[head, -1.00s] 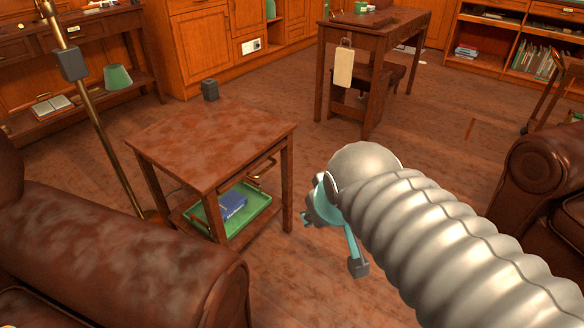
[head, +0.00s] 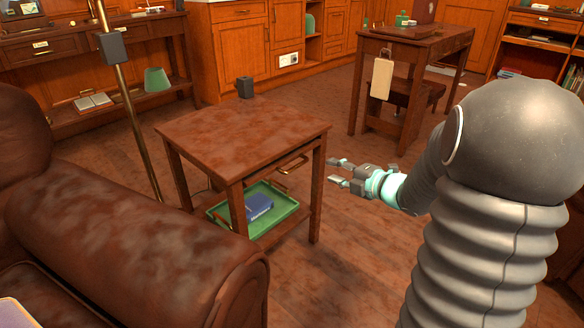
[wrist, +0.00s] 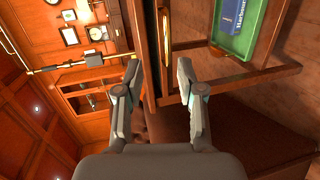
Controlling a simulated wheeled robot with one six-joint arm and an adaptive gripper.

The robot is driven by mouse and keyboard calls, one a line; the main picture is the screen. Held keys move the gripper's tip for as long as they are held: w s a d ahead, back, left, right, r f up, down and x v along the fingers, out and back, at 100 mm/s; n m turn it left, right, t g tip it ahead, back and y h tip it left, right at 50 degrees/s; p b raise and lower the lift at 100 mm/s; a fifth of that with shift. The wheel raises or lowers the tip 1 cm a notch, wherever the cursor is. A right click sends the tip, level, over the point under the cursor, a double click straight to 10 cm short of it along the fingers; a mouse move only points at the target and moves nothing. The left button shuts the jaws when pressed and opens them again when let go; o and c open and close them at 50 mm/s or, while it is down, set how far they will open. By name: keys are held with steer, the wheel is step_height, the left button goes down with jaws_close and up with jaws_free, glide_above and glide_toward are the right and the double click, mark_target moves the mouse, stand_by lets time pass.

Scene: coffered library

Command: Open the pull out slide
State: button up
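A small wooden side table (head: 240,135) stands left of centre in the head view. Under its top, on the side facing my gripper, is the front of a pull-out slide with a brass handle (head: 291,172). The slide looks shut. My gripper (head: 338,172) is right of the table and apart from the handle, its fingers pointing left towards it. In the wrist view my gripper (wrist: 159,76) is open and empty, with the table's edge ahead between the fingers.
A green tray (head: 279,226) with a blue book (head: 258,206) lies on the table's lower shelf. A brown leather armchair (head: 130,225) stands close in front. A brass lamp pole (head: 135,125) rises behind at left. A desk (head: 420,45) stands farther back. Floor right of the table is open.

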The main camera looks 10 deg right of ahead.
mark_target(298, 167)
steer(key=shift+n+g+y, duration=0.3)
steer(key=shift+n+y, duration=0.3)
steer(key=shift+y, duration=0.2)
steer(key=x, duration=0.4)
steer(key=f+x, duration=0.1)
steer(key=x, duration=0.4)
steer(key=b+x, duration=0.1)
steer(key=x, duration=0.4)
steer(key=shift+s+a+f, duration=0.15)
steer(key=shift+s+f, duration=0.1)
steer(key=shift+s, duration=0.15)
jaws_close()
